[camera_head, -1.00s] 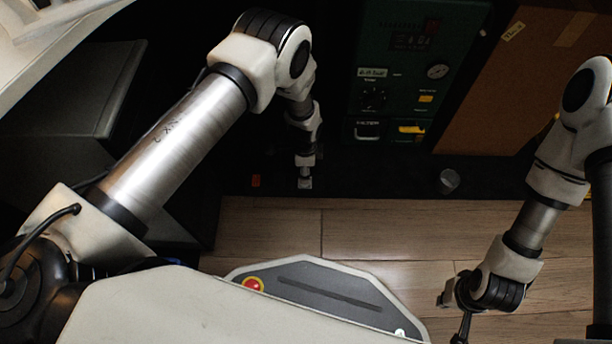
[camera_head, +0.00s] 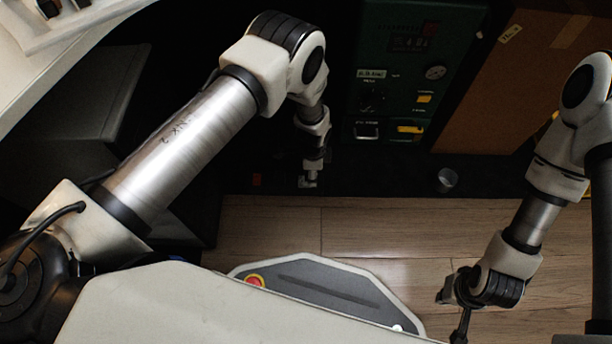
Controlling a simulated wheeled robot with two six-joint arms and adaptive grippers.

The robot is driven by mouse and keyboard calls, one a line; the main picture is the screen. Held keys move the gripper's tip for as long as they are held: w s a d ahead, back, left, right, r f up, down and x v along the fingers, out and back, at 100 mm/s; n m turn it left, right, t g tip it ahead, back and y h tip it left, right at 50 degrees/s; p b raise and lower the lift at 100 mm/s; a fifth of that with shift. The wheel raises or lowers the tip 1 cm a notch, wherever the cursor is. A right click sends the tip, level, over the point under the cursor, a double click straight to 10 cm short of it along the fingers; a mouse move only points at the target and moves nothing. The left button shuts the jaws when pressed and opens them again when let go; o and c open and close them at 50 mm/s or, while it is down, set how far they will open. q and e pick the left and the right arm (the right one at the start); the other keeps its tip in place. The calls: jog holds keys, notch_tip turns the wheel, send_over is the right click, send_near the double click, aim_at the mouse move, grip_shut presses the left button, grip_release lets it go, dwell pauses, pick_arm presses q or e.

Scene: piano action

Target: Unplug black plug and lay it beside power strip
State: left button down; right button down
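My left arm reaches in from the left, and my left gripper (camera_head: 308,181) points down at the dark strip along the wall base. It is small and dim, so I cannot tell whether it is open or shut, or whether it holds anything. I cannot make out the black plug. My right gripper (camera_head: 462,325) hangs low at the lower right, above the wooden floor, partly cut by the frame edge.
A green machine (camera_head: 408,70) with a display, gauge and yellow parts stands at the back. A brown panel (camera_head: 520,85) is right of it. A round metal knob-like thing (camera_head: 446,179) sits low before them. A white surface (camera_head: 45,65) fills the upper left.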

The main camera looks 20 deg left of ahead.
pick_arm(q)
jog(key=s+d+p, duration=0.4)
jog(key=d+p, duration=0.4)
jog(key=d, duration=0.1)
dwell(1.2)
jog(key=shift+d, duration=0.1)
jog(key=shift+f+b, duration=3.5)
jog(key=shift+f, duration=0.2)
jog(key=shift+f+b, duration=0.8)
jog(key=shift+c, duration=1.8)
grip_release()
